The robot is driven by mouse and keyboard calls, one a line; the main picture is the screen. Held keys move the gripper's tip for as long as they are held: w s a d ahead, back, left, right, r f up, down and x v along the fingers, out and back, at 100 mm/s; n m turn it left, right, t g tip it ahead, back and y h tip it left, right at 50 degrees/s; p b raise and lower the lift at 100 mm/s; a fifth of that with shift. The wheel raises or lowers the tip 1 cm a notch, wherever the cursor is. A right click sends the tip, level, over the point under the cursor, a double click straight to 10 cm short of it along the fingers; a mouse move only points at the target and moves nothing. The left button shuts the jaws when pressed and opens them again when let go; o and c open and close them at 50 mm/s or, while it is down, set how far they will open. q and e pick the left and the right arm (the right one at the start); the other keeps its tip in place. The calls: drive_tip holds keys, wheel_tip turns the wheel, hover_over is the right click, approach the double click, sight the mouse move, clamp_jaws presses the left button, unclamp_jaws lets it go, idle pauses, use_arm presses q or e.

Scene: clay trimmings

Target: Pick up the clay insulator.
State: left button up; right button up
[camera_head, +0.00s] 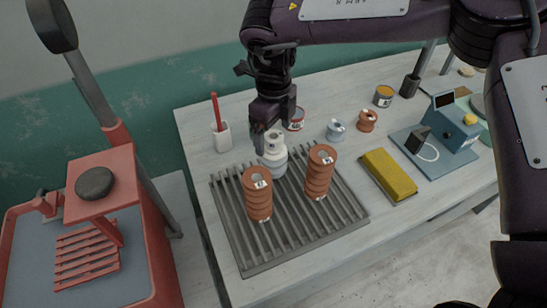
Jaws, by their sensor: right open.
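My right gripper (273,127) points down at the top of a white ribbed insulator (272,162). Its jaws are open, with the insulator's top close to or between the fingertips; I cannot tell if they touch it. The white insulator stands upright at the back of a grey slatted rack (243,244). Two brown, clay-coloured ribbed insulators stand upright on the same rack, one at the left (257,196) and one at the right (319,174). Each has a pale label on top. My left gripper is not in view.
A white cup with a red-handled tool (222,137) stands left. Behind are small spools (367,120) and tins (383,96). A yellow block (388,174) and a blue device (450,132) lie right. A red stand (108,180) is beside the table (196,150).

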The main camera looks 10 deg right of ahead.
sight(273, 148)
wheel_tip(273, 148, down, 6)
drive_tip(key=shift+s+r+p, duration=0.1)
drive_tip(key=shift+r+p, duration=0.15)
drive_tip(key=shift+p, duration=1)
drive_tip(key=shift+f, duration=0.3)
drive_tip(key=c, duration=1.3)
drive_tip(key=shift+c, duration=1)
drive_tip(key=shift+r, duration=0.15)
